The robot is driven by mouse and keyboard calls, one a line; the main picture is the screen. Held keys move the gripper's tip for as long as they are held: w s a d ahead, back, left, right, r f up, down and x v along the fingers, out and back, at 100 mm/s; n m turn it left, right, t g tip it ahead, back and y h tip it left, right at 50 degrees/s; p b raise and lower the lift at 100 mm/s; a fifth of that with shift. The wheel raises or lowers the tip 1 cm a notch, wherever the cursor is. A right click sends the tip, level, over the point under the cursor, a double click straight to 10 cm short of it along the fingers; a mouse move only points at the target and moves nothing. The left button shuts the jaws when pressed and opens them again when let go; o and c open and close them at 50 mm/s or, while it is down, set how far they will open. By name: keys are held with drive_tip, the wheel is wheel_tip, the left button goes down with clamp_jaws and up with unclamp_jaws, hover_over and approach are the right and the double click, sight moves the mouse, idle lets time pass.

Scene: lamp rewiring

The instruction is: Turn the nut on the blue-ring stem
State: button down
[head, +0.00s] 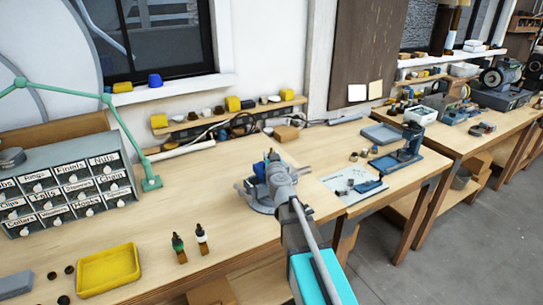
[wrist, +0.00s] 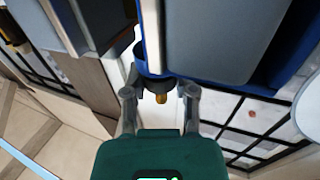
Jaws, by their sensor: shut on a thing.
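In the wrist view, my gripper (wrist: 160,90) has one finger on each side of a dark nut (wrist: 153,83) and is shut on it. A brass tip (wrist: 161,98) sticks out between the fingers. A blue band (wrist: 148,68), apparently the stem's blue ring, shows just beyond the nut; the rest of the stem is hidden. In the head view, my gripper (head: 274,166) is over a grey vise-like holder (head: 258,207) on the bench, with a blue part (head: 260,171) beside it. My arm hides the nut there.
A green-ring stem (head: 177,244) and a white-ring stem (head: 201,235) stand on the bench (head: 140,222) to the left. A yellow tray (head: 107,270), a labelled drawer cabinet (head: 65,180) and a green jointed lamp arm (head: 128,135) are farther left. The bench middle is clear.

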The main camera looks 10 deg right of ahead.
drive_tip(key=shift+m+h, duration=0.3)
drive_tip(key=shift+h, duration=0.3)
drive_tip(key=shift+w+m+h, duration=0.1)
drive_tip(key=shift+m+h, duration=0.5)
drive_tip(key=shift+h, duration=0.4)
drive_tip(key=shift+m+g+h, duration=0.7)
drive_tip(key=shift+m+h, duration=0.3)
drive_tip(key=shift+h, duration=0.8)
drive_tip(key=shift+c, duration=1.9)
unclamp_jaws()
drive_tip(key=shift+d, duration=0.1)
drive_tip(key=v, duration=1.2)
